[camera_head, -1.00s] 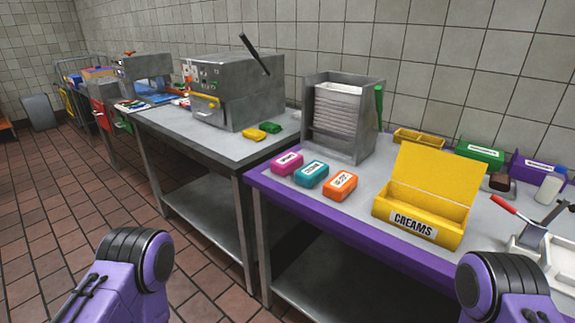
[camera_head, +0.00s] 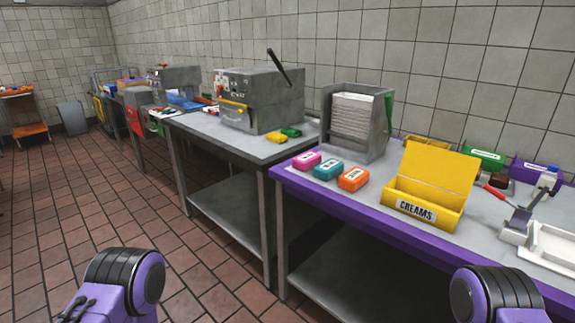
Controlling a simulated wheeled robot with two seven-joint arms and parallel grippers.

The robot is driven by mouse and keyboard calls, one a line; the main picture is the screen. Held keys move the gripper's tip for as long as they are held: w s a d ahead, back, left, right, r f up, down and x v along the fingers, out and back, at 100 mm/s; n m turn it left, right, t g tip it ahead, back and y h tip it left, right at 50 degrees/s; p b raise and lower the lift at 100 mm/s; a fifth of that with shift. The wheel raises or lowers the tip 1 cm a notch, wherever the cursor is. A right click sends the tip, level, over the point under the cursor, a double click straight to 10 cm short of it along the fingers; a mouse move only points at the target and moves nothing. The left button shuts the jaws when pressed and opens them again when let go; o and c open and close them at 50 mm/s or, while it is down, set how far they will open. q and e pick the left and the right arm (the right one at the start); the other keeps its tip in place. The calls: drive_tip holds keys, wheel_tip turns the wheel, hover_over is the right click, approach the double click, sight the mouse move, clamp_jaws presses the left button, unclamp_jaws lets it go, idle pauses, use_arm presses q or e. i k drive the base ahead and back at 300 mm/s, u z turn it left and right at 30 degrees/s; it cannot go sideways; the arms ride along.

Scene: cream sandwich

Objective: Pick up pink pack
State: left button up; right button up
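The pink pack (camera_head: 307,161) lies on the left end of the purple-edged table (camera_head: 350,207), close to its left edge. It has a white label. A teal pack (camera_head: 328,169) and an orange pack (camera_head: 353,178) lie in a row to its right. Two purple arm parts of mine show at the bottom left and bottom right. Neither gripper's fingers are in view, and nothing touches the pink pack.
A metal table (camera_head: 228,146) with a grey machine (camera_head: 262,105) adjoins on the left. The tiled floor (camera_head: 200,265) in front is clear.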

sight(305, 162)
drive_tip(key=u, duration=1.15)
drive_tip(key=i, duration=0.6)
drive_tip(key=z, duration=0.65)
